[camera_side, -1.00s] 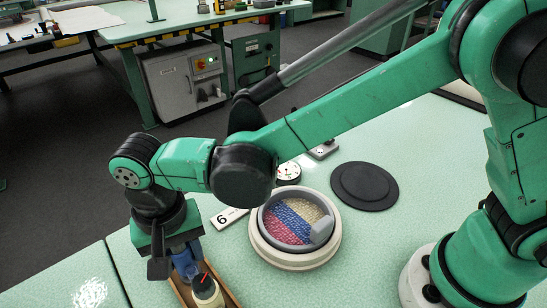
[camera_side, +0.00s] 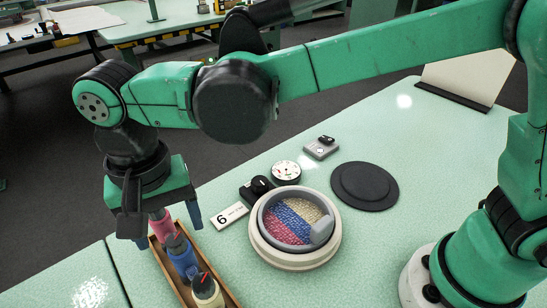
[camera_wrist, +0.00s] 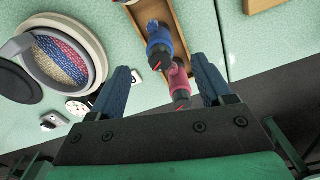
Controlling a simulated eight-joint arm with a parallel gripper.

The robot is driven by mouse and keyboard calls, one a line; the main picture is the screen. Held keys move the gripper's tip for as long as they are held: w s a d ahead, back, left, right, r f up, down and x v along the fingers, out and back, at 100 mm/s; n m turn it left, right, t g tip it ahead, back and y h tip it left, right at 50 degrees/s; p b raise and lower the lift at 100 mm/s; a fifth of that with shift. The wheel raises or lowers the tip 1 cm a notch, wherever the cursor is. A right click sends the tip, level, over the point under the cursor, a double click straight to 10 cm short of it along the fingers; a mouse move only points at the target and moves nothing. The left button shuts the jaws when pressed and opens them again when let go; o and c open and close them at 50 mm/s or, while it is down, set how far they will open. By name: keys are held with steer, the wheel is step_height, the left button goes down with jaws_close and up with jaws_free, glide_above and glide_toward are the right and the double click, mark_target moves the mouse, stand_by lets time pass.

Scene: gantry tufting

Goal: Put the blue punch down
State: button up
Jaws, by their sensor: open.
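The blue punch (camera_side: 181,259) stands in a long wooden tray (camera_side: 222,288), between a pink punch (camera_side: 160,228) and a cream punch (camera_side: 207,292). It also shows in the wrist view (camera_wrist: 158,42), apart from my gripper's fingers. My gripper (camera_side: 166,224) is open and holds nothing. In the side view it is over the pink punch's end of the tray. In the wrist view the pink punch (camera_wrist: 179,82) appears between the two blue fingers (camera_wrist: 161,72); I cannot tell the height gap.
A round hoop with a red, blue and cream tufted pile (camera_side: 293,222) stands right of the tray. A number 6 card (camera_side: 230,215), a dial (camera_side: 286,171), a small grey block (camera_side: 321,148) and a black disc (camera_side: 364,186) lie around it.

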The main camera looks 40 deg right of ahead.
step_height(320, 180, up, 5)
steer(key=shift+f, duration=0.1)
steer(key=shift+w+d+r, duration=0.1)
steer(key=shift+d+r, duration=0.1)
steer(key=s+d+f+n+t, duration=0.1)
steer(key=d+t, duration=0.2)
steer(key=d, duration=1)
steer(key=s+d+f+n+t, duration=0.1)
steer(key=d+t, duration=0.3)
steer(key=d, duration=0.9)
steer(key=shift+s+f+n, duration=0.15)
steer(key=shift+f+n, duration=0.35)
steer(key=shift+f, duration=0.2)
